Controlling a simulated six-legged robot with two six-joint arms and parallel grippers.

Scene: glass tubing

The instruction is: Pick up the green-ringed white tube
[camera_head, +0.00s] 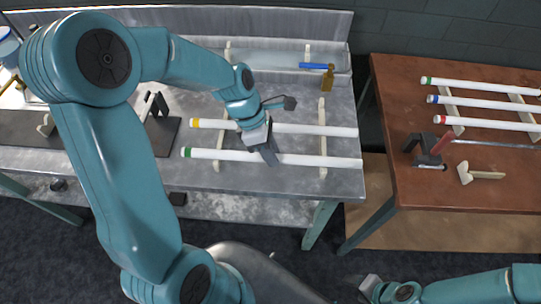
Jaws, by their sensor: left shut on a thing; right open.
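A white tube with a green ring (310,160) at its left end lies across the front of the grey metal bench, on two pale supports. My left gripper (269,156) comes down on it near its middle and is shut on it. The fingers hide a short part of the tube. The tube appears level and at the height of its supports; I cannot tell whether it is lifted. My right gripper (368,288) is open and empty at the bottom, low in front of the tables, away from the tubes.
A yellow-ringed tube (310,129) lies parallel just behind. On the brown table (440,190), another green-ringed tube (480,86), a blue-ringed tube (480,103) and a red-ringed tube (490,124) rest. A gap separates the tables.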

